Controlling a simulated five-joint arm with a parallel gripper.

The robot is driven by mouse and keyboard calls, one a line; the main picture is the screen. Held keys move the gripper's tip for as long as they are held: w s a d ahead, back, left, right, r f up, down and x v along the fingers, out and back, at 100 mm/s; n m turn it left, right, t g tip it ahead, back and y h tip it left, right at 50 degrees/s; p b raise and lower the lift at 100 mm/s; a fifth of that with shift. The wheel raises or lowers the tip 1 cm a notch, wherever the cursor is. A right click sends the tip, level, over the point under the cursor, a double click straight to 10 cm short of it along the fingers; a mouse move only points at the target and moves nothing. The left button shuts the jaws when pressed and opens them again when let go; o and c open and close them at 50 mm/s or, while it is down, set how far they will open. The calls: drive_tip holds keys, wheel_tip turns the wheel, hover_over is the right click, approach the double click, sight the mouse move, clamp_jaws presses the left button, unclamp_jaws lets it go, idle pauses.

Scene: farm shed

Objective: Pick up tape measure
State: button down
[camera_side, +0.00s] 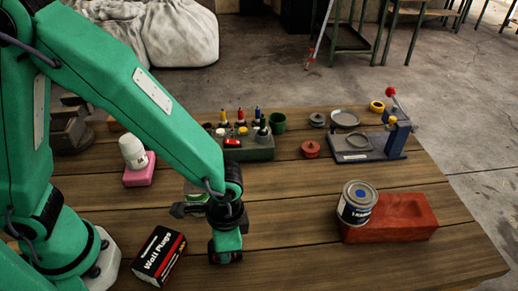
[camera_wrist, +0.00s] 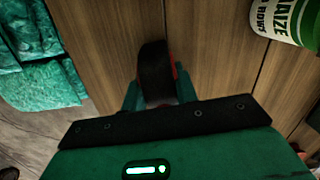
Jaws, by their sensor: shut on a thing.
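The tape measure (camera_wrist: 154,70) shows in the wrist view as a dark, rounded body with a red strip along its right side. My gripper (camera_wrist: 158,97) has its green fingers on either side of it and is shut on it. In the side view my gripper (camera_side: 225,252) points down, low over the front middle of the wooden table.
A wall plugs box (camera_side: 160,255) stands close left of my gripper. A paint tin (camera_side: 357,203) is on a red brick (camera_side: 405,216) at right. A green-and-white maize tin (camera_wrist: 285,20) is near in the wrist view. Bare boards lie between gripper and brick.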

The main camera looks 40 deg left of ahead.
drive_tip(key=shift+r, duration=4.85)
